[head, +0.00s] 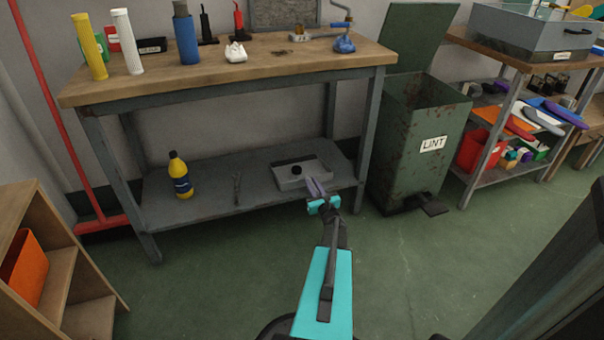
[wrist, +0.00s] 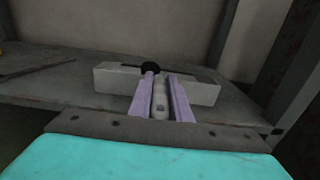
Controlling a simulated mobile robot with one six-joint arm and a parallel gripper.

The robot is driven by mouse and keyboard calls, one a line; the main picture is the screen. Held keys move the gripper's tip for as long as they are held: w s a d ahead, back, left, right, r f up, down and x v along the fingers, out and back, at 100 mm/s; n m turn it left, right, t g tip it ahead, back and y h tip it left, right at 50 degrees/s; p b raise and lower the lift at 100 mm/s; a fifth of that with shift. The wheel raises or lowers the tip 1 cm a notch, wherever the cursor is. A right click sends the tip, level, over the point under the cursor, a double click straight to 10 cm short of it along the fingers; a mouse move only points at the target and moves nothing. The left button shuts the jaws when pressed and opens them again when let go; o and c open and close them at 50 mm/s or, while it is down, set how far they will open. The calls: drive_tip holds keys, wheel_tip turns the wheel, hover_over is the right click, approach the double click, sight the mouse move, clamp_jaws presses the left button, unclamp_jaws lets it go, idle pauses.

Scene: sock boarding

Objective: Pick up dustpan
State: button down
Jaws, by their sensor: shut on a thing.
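The dustpan (head: 290,184) is a grey shallow pan on the lower shelf (head: 225,197) of the workbench, near its right end. A round black piece (head: 296,169) shows at the pan. In the wrist view the pan (wrist: 115,80) lies straight ahead, with a pale grey handle (wrist: 160,104) pointing toward me. My gripper (head: 314,186) has purple fingers and reaches in at the shelf's front edge. In the wrist view my gripper (wrist: 160,82) has its fingers on both sides of the handle, shut on it. The pan still appears to rest on the shelf.
A yellow bottle (head: 180,175) and a thin dark tool (head: 237,188) are on the same shelf, to the left. The workbench top (head: 270,67) is overhead. A green lint bin (head: 408,150) stands right of the bench. The floor (head: 220,275) in front is clear.

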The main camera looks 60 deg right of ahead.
drive_tip(key=shift+r, duration=0.2)
drive_tip(key=shift+r+p, duration=0.85)
drive_tip(key=shift+r, duration=0.75)
drive_tip(key=shift+s+a+r, duration=0.15)
drive_tip(key=shift+s, duration=0.1)
drive_tip(key=s+a+r+p, duration=0.1)
drive_tip(key=s+a+p, duration=0.2)
drive_tip(key=s, duration=1.1)
drive_tip(key=a, duration=0.2)
drive_tip(key=shift+s+a, duration=0.15)
drive_tip(key=shift+a, duration=0.2)
drive_tip(key=shift+r, duration=0.15)
